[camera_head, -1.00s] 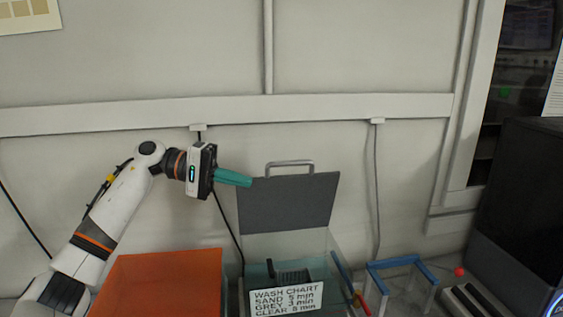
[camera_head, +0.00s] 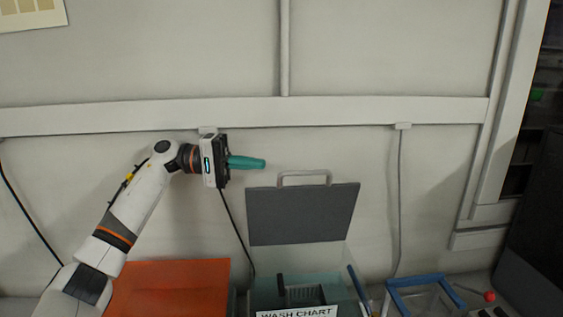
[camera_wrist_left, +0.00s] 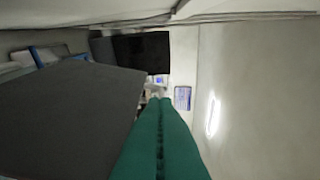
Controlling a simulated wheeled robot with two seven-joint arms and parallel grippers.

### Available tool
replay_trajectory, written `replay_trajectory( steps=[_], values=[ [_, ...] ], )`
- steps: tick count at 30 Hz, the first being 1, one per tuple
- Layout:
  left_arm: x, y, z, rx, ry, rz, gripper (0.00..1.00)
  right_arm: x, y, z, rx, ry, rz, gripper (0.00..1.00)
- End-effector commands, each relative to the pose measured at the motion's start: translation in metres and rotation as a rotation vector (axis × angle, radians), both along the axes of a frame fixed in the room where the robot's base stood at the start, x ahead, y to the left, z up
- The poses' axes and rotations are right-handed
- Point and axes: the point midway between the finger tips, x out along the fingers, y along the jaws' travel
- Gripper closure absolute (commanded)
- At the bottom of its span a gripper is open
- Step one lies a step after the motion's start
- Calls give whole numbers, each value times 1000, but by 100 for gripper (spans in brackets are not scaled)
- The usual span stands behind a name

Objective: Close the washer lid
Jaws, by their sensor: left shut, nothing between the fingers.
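The washer lid (camera_head: 303,214) is a dark grey panel standing raised at the back of the washer, with a light grey handle (camera_head: 304,174) on its top edge. The washer (camera_head: 350,290) is a clear tub with a dark rack inside and a sign reading "WASH CHART" at its front. My left gripper (camera_head: 262,163) has teal fingers, shut and empty. In the head view it points right, left of the handle and a little above the lid. In the left wrist view the lid (camera_wrist_left: 65,120) fills the left side beside the shut fingers. My right gripper is not in view.
An orange bin (camera_head: 170,288) stands left of the washer. A blue-edged frame (camera_head: 415,281) and a red knob (camera_head: 490,296) are to its right. A dark machine (camera_head: 535,240) stands at the far right. The wall (camera_head: 380,60) is close behind the lid.

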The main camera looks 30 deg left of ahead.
Motion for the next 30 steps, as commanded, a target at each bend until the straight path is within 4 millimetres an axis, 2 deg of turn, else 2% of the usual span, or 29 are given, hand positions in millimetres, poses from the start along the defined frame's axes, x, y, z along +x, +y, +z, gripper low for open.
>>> replay_trajectory(
  steps=[9,15,21,30],
  values=[
    [20,-51,4,0,2,-5,100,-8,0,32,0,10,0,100],
    [32,-77,2,0,1,-4,100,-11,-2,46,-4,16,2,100],
    [36,-87,-1,1,0,-2,100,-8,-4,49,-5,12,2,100],
    [37,-87,-2,1,0,-2,100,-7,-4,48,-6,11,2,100]
  ],
)
